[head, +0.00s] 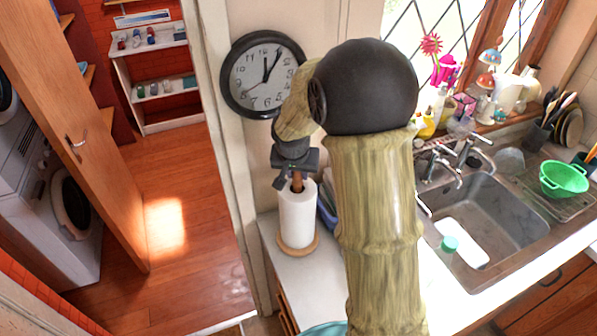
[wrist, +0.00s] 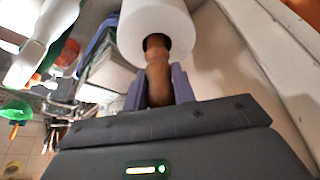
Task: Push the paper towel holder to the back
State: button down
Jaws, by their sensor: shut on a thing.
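The paper towel holder (head: 297,218) stands upright on the white counter at the left end, with a white roll on a round wooden base. Its brown wooden post rises above the roll. My gripper (head: 297,178) comes down from above and is shut on the top of this post. In the wrist view the two purple-grey fingers of my gripper (wrist: 160,92) lie on either side of the wooden post (wrist: 157,70), with the white roll (wrist: 157,25) beyond them. My arm hides part of the counter to the right of the holder.
A blue item (head: 327,215) and stacked things stand close behind and right of the holder, partly hidden by my arm. A wall clock (head: 263,76) hangs on the wall behind. The sink (head: 485,225) and a green colander (head: 563,179) are farther right. Bare counter (head: 302,278) shows in front.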

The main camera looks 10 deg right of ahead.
jog(key=c, duration=1.6)
grip_release()
jog(key=shift+w, duration=0.15)
jog(key=o, duration=0.5)
jog(key=p+v, duration=0.2)
jog(key=v, duration=0.1)
jog(key=w+p+v, duration=0.1)
jog(key=v, duration=0.1)
jog(key=shift+s+d+r, duration=0.15)
jog(key=shift+r, duration=0.3)
jog(key=s+f+n+b, duration=0.1)
jog(key=s+f+b, duration=0.1)
jog(key=s, duration=0.5)
jog(key=s+f+n+g+y+b, duration=0.1)
jog(key=s+f+n+b, duration=0.1)
jog(key=s+f, duration=0.2)
jog(key=s+f+n+b, duration=0.1)
jog(key=s+f+b, duration=0.1)
jog(key=s, duration=0.8)
jog(key=shift+s+d+f+n+y, duration=0.25)
jog(key=shift+s+f+n+y, duration=0.05)
jog(key=shift+f+n+y, duration=0.15)
